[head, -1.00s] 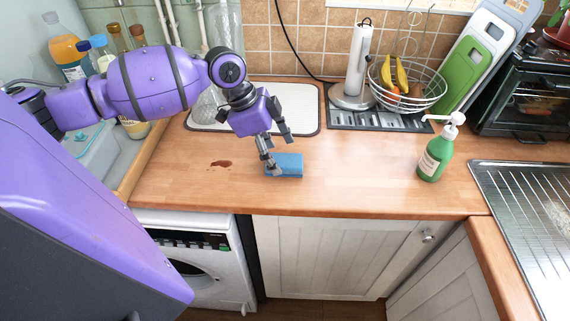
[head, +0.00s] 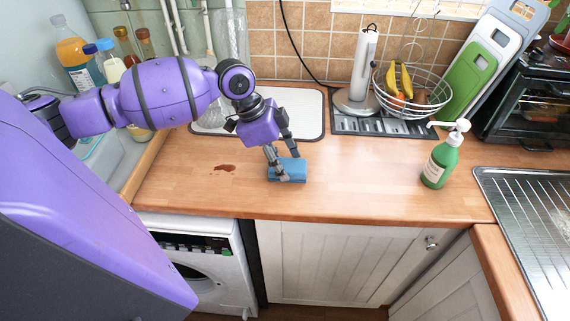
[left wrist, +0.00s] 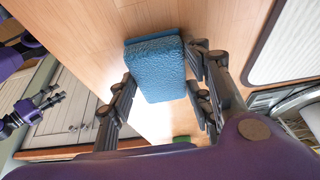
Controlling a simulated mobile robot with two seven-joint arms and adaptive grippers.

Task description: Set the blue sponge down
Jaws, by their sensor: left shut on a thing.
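The blue sponge (head: 288,170) is at the front middle of the wooden counter, right of a dark red-brown stain (head: 224,168). My left gripper (head: 285,164) is over it from above and shut on it. In the left wrist view the sponge (left wrist: 157,68) sits between the two fingers (left wrist: 160,90). It looks at or very near the counter surface; I cannot tell whether its underside touches. My right gripper (left wrist: 42,108) shows small at the left of the left wrist view, empty, its fingers apart. It is out of the head view.
A green soap bottle (head: 441,160) stands to the right, before the metal sink drainer (head: 520,200). Behind are a white board (head: 300,108), a paper towel holder (head: 362,75) and a wire fruit basket (head: 440,90). The counter between sponge and bottle is clear.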

